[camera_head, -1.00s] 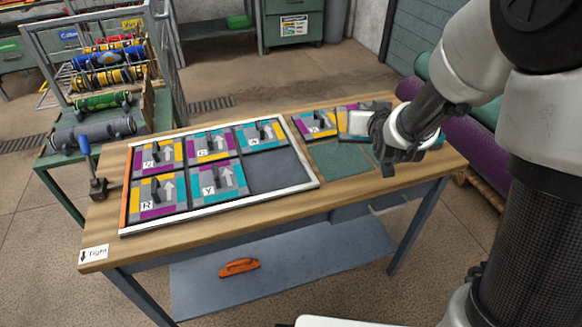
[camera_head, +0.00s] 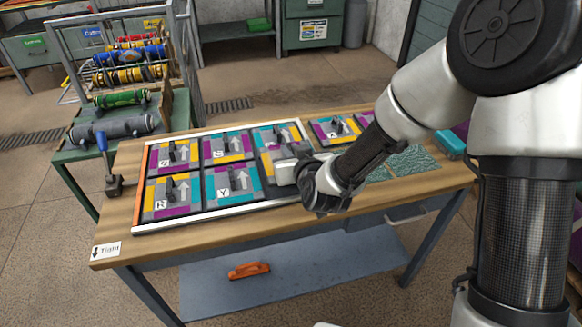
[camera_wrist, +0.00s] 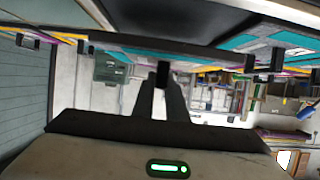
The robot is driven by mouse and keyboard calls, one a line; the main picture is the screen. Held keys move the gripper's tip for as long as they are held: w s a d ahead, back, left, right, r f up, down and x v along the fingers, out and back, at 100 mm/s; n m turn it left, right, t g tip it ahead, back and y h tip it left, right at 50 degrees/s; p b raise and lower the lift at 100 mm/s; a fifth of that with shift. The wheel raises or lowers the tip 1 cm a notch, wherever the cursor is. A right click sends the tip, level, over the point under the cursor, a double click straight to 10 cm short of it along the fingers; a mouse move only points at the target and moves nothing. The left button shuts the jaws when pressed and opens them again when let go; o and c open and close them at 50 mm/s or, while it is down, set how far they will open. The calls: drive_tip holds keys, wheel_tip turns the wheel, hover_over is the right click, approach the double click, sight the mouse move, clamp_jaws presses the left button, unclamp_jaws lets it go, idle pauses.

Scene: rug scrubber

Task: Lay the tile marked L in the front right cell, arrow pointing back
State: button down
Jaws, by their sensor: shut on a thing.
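My gripper (camera_head: 290,172) is shut on a tile (camera_head: 268,160), over the front right part of the white-edged frame (camera_head: 215,213). A yellow and grey strip of the tile shows; my gripper and arm hide the rest, including its letter and arrow. I cannot tell whether it touches the cell floor. In the wrist view, my fingers (camera_wrist: 163,82) meet at a dark grip below the tile's dark edge (camera_wrist: 205,52). The tile marked Y (camera_head: 232,183) lies in the front middle cell and the tile marked R (camera_head: 172,195) in the front left. Their arrows point back.
Three tiles fill the back row, including one at the back right (camera_head: 277,135). Another tile (camera_head: 333,130) lies right of the frame, near textured green mats (camera_head: 412,160). A blue-handled tool (camera_head: 103,160) stands at the table's left end.

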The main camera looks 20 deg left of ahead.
drive_tip(key=shift+f+b, duration=0.5)
drive_tip(key=shift+f, duration=1.45)
drive_tip(key=shift+f, duration=0.1)
drive_tip(key=shift+f+b, duration=0.15)
drive_tip(key=shift+b, duration=0.15)
drive_tip(key=c, duration=1.8)
unclamp_jaws()
drive_tip(key=shift+o, duration=0.2)
